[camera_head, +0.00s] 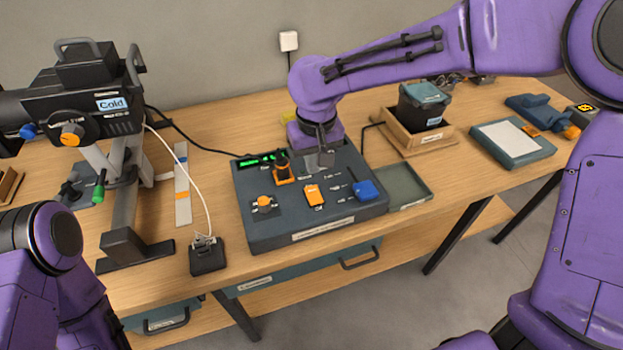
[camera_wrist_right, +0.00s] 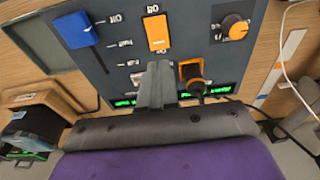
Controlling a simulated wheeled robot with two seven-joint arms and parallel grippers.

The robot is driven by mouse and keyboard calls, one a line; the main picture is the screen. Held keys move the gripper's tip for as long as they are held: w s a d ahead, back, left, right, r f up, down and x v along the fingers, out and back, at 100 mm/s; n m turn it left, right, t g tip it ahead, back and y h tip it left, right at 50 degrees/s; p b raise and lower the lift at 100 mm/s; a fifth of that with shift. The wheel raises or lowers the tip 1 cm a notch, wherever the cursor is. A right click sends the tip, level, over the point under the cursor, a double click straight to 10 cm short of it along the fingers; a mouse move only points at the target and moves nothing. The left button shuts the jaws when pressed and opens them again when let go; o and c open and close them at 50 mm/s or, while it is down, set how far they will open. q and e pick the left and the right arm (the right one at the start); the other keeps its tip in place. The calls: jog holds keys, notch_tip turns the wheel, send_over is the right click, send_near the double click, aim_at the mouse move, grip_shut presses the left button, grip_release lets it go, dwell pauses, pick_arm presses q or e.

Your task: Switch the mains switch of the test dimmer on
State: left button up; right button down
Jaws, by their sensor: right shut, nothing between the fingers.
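The test dimmer is a dark blue console (camera_head: 262,225) with a green lit display. An orange rocker (camera_head: 314,196), with a label reading Off beside it, sits in its middle; it also shows in the right wrist view (camera_wrist_right: 157,34). Behind it is a black lever in an orange frame (camera_head: 284,176), also seen in the wrist view (camera_wrist_right: 192,76). I cannot tell either one's on or off position. My right gripper (camera_head: 325,160) is shut and empty over the panel's rear part, beside the orange-framed lever; contact is unclear. My left gripper is out of view.
The console also bears a blue fader knob (camera_head: 365,190) and an orange rotary knob (camera_head: 265,203). A shallow tray (camera_head: 408,188) adjoins it at right. A stage lamp (camera_head: 95,110) stands at left; a wooden box (camera_head: 410,140) holds a dark bin. A white cable runs at left.

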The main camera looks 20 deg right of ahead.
aim_at(311, 189)
jog(key=f, duration=0.7)
jog(key=shift+w+p, duration=0.35)
jog(key=shift+w, duration=0.05)
jog(key=shift+f, duration=0.1)
jog(key=shift+p, duration=0.3)
jog(key=shift+s+r+p, duration=0.25)
jog(key=shift+s+p, duration=0.05)
jog(key=shift+p, duration=0.05)
jog(key=shift+s, duration=0.45)
